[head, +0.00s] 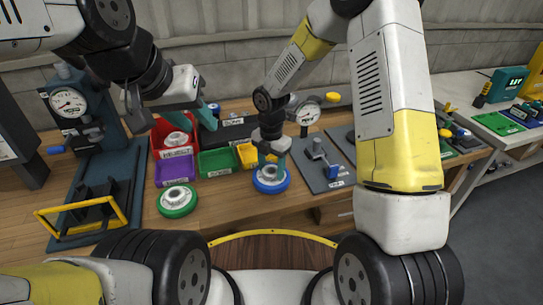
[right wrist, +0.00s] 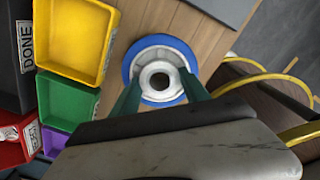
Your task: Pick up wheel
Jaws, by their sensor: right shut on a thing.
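A blue-rimmed wheel (head: 271,185) with a white hub sits at the wooden bench's front; it also shows in the right wrist view (right wrist: 184,52). My right gripper (head: 271,160) is over it, pointing down, shut on its white hub, with one teal finger on each side in the right wrist view (right wrist: 162,93). I cannot tell whether the wheel is clear of the bench. A green-rimmed wheel (head: 177,200) lies flat to the left. My left gripper (head: 178,116) is above the red bin (head: 160,130), its teal fingers apart, with nothing seen between them.
The red bin holds a white-hubbed wheel (head: 177,140). Purple (head: 174,169), green (head: 217,162) and yellow (head: 247,154) bins stand beside it. A press with a gauge (head: 68,102) stands left. A grey plate with a fixture (head: 322,160) is right of the blue wheel.

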